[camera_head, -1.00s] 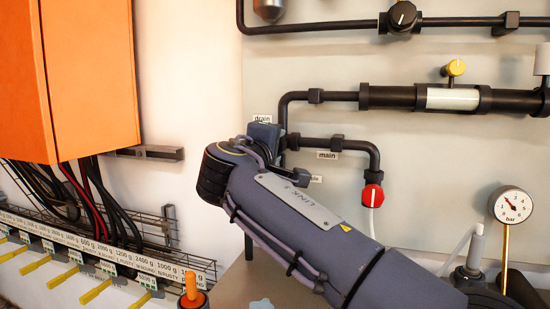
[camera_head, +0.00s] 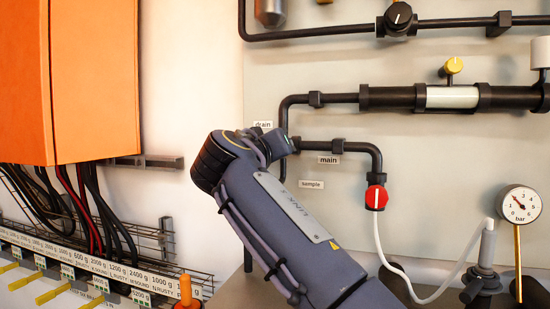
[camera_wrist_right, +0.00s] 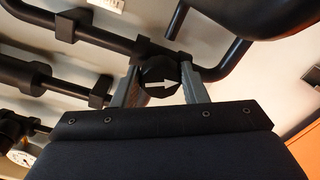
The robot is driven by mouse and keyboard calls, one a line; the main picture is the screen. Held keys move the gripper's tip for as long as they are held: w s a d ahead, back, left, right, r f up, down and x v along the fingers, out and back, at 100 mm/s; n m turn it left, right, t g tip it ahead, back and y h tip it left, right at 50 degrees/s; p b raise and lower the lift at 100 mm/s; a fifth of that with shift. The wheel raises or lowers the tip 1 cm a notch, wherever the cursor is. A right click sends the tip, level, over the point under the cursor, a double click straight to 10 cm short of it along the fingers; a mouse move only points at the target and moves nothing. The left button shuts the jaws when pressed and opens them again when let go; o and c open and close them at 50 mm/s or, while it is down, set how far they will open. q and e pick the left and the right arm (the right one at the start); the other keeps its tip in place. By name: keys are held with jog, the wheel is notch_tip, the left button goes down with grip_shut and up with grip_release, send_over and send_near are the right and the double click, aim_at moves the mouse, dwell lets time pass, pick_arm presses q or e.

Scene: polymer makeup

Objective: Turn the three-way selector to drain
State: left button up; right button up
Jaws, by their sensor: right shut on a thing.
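The selector's round black knob (camera_wrist_right: 158,77) has a white arrow and shows in the right wrist view. The arrow points to the right of that picture. My right gripper (camera_wrist_right: 165,85) is shut on the knob, with one grey finger on each side. In the head view my right wrist hides the knob and the fingertips. The labels "drain" (camera_head: 263,124), "main" (camera_head: 329,160) and "sample" (camera_head: 311,184) are on the panel around the wrist; "drain" is just above it. A pale label (camera_wrist_right: 106,4) at the top of the wrist view is unreadable. My left gripper is not in view.
Black pipes (camera_head: 400,97) cross the panel. A red valve knob (camera_head: 376,197) with a white hose is right of my arm. A pressure gauge (camera_head: 519,206) stands at the right. An orange cabinet (camera_head: 95,80) with hanging cables and a rack of labelled weights (camera_head: 90,262) are at the left.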

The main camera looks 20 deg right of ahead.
jog(key=shift+a+f+m+b, duration=0.15)
jog(key=shift+m+b, duration=0.6)
jog(key=shift+m, duration=1.45)
jog(key=o, duration=0.9)
jog(key=shift+o, duration=0.2)
jog(key=b+v, duration=0.1)
jog(key=v, duration=0.6)
jog(key=shift+s+a, duration=0.2)
jog(key=shift+s, duration=0.1)
